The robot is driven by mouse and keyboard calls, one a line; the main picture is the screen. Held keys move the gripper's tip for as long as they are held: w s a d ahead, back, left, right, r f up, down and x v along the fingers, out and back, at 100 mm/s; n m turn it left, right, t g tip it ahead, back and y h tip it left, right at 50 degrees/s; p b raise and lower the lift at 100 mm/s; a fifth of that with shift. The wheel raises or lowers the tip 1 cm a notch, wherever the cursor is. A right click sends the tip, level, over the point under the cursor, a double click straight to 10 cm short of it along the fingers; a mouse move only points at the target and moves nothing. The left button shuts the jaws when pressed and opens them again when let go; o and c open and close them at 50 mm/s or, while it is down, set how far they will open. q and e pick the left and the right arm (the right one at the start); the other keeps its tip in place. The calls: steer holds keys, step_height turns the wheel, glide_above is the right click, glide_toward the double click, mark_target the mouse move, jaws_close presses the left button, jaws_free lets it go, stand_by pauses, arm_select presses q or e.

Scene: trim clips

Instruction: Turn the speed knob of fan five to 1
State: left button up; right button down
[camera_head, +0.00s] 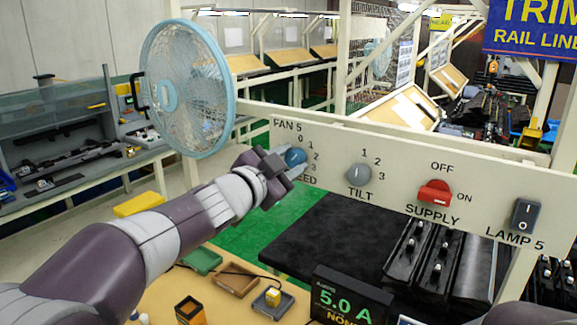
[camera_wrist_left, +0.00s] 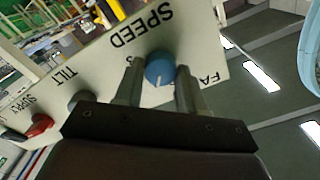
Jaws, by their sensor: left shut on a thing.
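The blue speed knob (camera_head: 295,157) of fan five sits on the cream panel (camera_head: 335,145), with marks 0, 1, 2 and 3 around it. My left gripper (camera_head: 278,163) is at the knob. The wrist view shows the blue knob (camera_wrist_left: 160,68) between the two fingers of the left gripper (camera_wrist_left: 158,85), which is shut on it. A white pointer line on the knob points down in that picture, towards the gripper body. I cannot tell which number it meets, as the fingers hide most of the marks. My right gripper is not in view.
To the right on the panel are the grey tilt knob (camera_head: 359,174), red supply switch (camera_head: 434,194) and lamp switch (camera_head: 525,215). The fan (camera_head: 188,88) stands at the panel's left end. A current display (camera_head: 350,300) and small trays (camera_head: 235,280) lie below.

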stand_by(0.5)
arm_select(q)
steer(key=o, duration=0.9)
steer(key=shift+o, duration=0.7)
steer(key=shift+s, duration=0.1)
steer(key=shift+s+r, duration=0.1)
steer(key=shift+a, duration=0.1)
steer(key=b+v, duration=0.2)
steer(key=v, duration=1)
steer(key=shift+s+b, duration=0.25)
steer(key=shift+b, duration=0.15)
steer(key=shift+a, duration=0.1)
